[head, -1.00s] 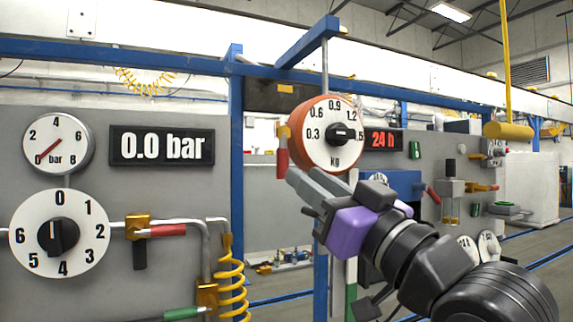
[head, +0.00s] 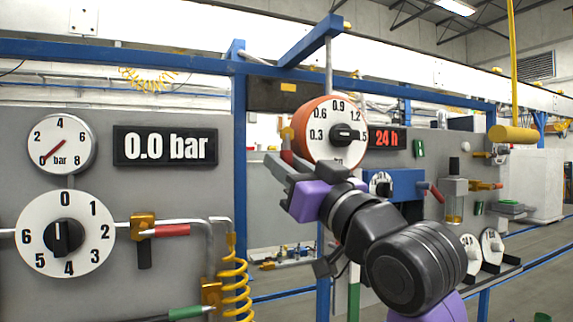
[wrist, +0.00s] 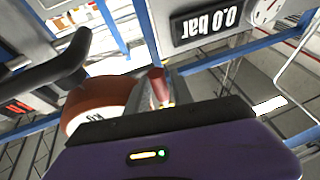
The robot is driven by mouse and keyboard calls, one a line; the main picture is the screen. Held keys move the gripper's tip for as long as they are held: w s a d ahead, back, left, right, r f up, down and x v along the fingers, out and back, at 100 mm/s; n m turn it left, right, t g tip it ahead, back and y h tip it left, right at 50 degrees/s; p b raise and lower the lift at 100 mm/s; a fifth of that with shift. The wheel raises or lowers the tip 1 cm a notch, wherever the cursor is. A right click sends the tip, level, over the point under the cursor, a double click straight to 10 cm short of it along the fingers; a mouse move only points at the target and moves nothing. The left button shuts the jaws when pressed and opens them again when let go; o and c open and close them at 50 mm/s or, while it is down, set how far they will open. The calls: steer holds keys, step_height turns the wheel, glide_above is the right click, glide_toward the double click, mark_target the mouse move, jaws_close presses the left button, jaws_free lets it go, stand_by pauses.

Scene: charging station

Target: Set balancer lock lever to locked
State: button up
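The balancer (head: 322,150) is a round orange body with a white kg dial and black knob, hanging from the blue overhead arm. Its lock lever (head: 287,156) has a red handle that hangs down from a brass-coloured pivot on the balancer's left side. My gripper (head: 278,172) is at the lever's lower end, which it partly hides. In the wrist view the red lever (wrist: 158,85) stands just beyond the dark edge of my gripper, beside the brown-orange balancer (wrist: 95,102). The finger gap is not clear, and I cannot tell whether the fingers touch the lever.
To the left, a grey panel holds a gauge (head: 61,145), a 0.0 bar display (head: 165,146), a numbered dial (head: 65,234) and a red-handled valve (head: 170,230). A blue post (head: 238,150) stands between panel and balancer. A blue box (head: 405,185) is right of my arm.

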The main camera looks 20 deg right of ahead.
jaws_close()
stand_by(1.3)
